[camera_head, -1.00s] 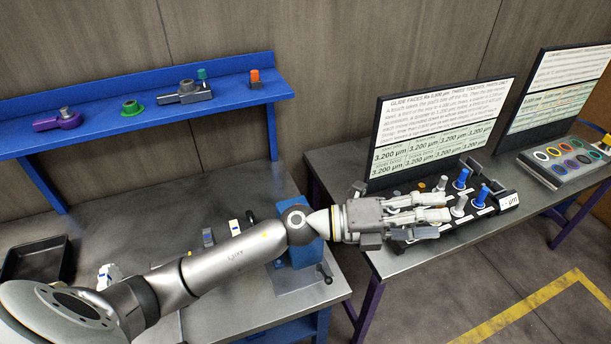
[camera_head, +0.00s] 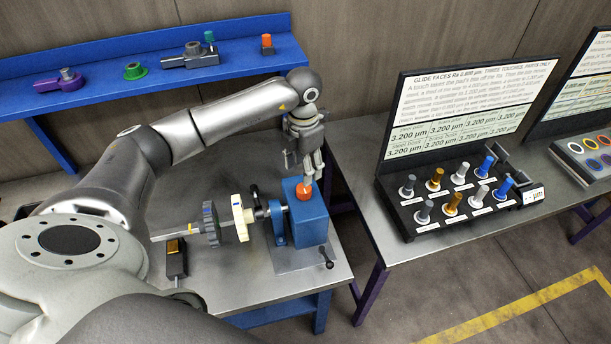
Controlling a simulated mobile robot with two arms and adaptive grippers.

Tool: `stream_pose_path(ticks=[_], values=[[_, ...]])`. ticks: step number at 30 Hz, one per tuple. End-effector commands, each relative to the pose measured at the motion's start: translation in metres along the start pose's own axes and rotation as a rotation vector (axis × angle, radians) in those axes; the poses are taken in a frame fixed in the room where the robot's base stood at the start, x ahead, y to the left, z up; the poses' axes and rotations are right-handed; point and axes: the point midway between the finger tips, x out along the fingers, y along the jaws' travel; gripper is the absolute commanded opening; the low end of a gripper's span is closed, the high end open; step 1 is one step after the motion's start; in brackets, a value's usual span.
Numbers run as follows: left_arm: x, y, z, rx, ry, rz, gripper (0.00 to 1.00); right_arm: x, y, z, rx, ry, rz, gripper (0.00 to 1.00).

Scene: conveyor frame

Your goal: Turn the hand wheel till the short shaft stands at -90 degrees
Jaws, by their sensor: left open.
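A shaft line lies on the left metal bench. It carries a grey toothed-looking disc (camera_head: 210,224) with a blue mark and a cream disc (camera_head: 241,217) with a yellow mark. A bare grey shaft (camera_head: 165,235) sticks out to the left. I cannot tell for sure which part is the hand wheel. A black lever (camera_head: 254,194) stands by the blue gearbox (camera_head: 310,225). An orange cap (camera_head: 303,191) sits on the gearbox top. My left gripper (camera_head: 308,172) is open, pointing down just above or at this cap; contact is unclear. My right gripper is not in view.
A black-knobbed crank (camera_head: 326,257) is at the bench's front right corner. A small dark device (camera_head: 176,258) lies at the left. A blue shelf (camera_head: 110,98) holds several parts. A rack of pegs (camera_head: 455,200) stands on the right table (camera_head: 365,180).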

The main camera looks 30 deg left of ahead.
Motion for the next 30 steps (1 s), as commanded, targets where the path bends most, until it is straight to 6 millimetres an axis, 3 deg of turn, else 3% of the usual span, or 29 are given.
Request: stream_pose_path(ticks=[16, 23, 30], values=[[0.086, -0.003, 0.0, 0.002, 0.001, -0.006, 0.52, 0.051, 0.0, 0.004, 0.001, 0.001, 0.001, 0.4], [0.081, -0.002, 0.0, 0.002, -0.002, -0.005, 0.25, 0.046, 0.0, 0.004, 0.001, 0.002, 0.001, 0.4], [0.08, -0.002, 0.001, 0.098, -0.003, -0.003, 0.24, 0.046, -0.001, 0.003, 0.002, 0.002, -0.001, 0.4]])
